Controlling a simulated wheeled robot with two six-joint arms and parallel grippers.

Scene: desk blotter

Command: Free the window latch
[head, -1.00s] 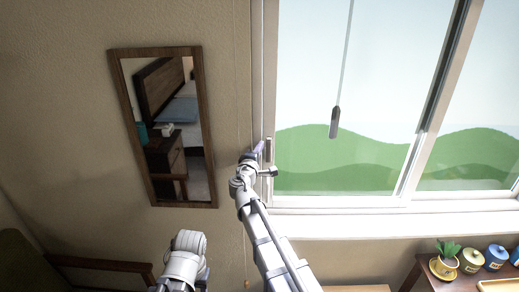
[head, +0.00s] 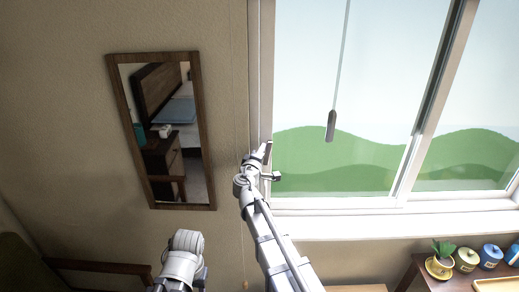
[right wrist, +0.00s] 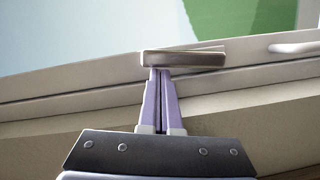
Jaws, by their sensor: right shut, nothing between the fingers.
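The window latch appears in the right wrist view as a short grey-brown bar (right wrist: 200,58) on the pale window frame. My right gripper (right wrist: 160,73) is shut, with its two purple fingers together and nothing between them. Its fingertips are at the left part of the bar and overlap its lower edge; I cannot tell whether they touch it. In the head view the right gripper (head: 262,151) is at the left side of the window frame, and my own wrist hides most of the latch there. My left arm shows at the bottom, but its fingers cannot be seen.
A pale rounded handle (right wrist: 296,46) is on the frame to the right in the wrist view. A wand (head: 331,125) hangs before the window. A framed mirror (head: 207,150) is on the wall to the left. A potted plant (head: 441,265) and jars stand on a shelf lower right.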

